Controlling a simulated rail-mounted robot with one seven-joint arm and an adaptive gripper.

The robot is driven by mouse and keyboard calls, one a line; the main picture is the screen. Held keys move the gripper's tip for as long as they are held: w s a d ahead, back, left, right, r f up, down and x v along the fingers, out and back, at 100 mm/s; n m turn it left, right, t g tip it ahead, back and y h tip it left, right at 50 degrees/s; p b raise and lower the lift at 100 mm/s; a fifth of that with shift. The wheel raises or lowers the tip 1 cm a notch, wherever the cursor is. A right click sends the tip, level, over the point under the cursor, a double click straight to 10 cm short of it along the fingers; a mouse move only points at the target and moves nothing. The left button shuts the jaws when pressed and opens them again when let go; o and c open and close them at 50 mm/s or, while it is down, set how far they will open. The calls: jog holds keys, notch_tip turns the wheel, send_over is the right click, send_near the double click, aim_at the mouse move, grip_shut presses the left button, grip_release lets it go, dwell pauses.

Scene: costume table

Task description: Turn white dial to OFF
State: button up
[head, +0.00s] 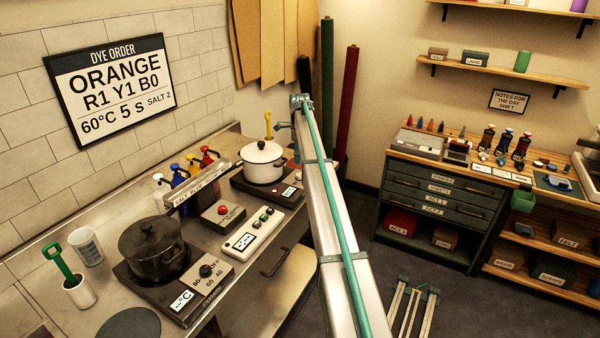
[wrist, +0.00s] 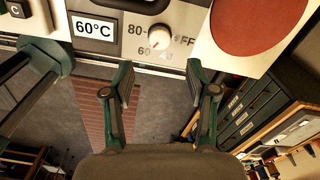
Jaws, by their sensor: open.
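The white dial (wrist: 160,36) shows in the wrist view on a pale panel, at the top centre. Labels 80, 60, 40 and OFF surround it, OFF at its right. A red mark on its lower left edge points toward 60. The display (wrist: 94,29) beside it reads 60°C. My gripper (wrist: 159,76) is open and empty, its fingers spread below the dial, apart from it. In the head view I cannot make out the white dial or my fingertips; my arm crosses the hotplate's right side. The white pot (head: 262,165) stands on that hotplate.
A dark pot (head: 153,250) stands on another hotplate with a black dial (head: 206,270). A control box with coloured buttons (head: 251,232) and a red-button box (head: 223,213) lie between. A red disc (wrist: 254,24) is right of the white dial.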

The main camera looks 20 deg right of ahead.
aim_at(300, 174)
notch_tip(300, 174, down, 8)
jog(key=p, duration=0.2)
jog(key=shift+f+p, duration=0.25)
jog(key=shift+p, duration=0.15)
grip_shut()
